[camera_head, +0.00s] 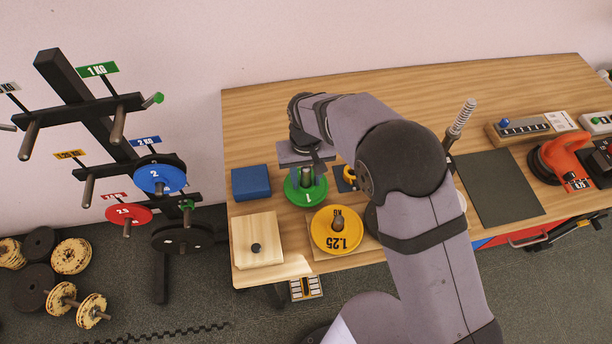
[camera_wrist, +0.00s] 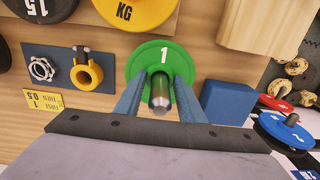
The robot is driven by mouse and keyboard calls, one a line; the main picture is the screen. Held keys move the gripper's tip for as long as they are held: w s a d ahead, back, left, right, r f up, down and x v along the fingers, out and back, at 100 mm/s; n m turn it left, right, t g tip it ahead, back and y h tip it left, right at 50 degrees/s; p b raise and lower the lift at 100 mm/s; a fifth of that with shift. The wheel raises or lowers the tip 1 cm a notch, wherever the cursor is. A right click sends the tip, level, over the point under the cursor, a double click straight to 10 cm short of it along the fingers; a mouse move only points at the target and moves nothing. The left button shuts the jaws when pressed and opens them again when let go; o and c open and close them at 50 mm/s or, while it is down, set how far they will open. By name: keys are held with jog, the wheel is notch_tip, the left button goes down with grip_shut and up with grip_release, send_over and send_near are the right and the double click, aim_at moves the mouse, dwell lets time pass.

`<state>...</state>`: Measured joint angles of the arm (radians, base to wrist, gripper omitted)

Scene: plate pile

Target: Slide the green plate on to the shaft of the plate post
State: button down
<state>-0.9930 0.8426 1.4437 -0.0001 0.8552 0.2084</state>
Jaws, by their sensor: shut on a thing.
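The green plate (camera_head: 305,193), marked 1, lies flat or nearly flat low over the table, between a blue block and the yellow plate. In the wrist view the green plate (camera_wrist: 150,56) is at the middle top. My gripper (camera_wrist: 160,78) is over its middle, one finger on each side, shut on the plate's central part. A grey metal cylinder (camera_wrist: 160,95) sticks up from the plate's centre between the fingers. I cannot tell whether it is the post's shaft or part of the plate. The post's base is not visible, and the plate's underside is hidden.
Beside it are the blue block (camera_head: 251,183), a wooden block with a black knob (camera_head: 256,225) and the yellow 1.25 plate (camera_head: 324,236). A yellow ring (camera_wrist: 88,76) lies close by. A plate rack (camera_head: 92,110) stands left. The table's back is clear.

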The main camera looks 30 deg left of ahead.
jog(key=shift+a+r, duration=0.1)
jog(key=shift+r, duration=0.05)
jog(key=c, duration=1.1)
grip_release()
jog(key=shift+f, duration=0.2)
jog(key=shift+r+b, duration=1.3)
jog(key=shift+r, duration=2.55)
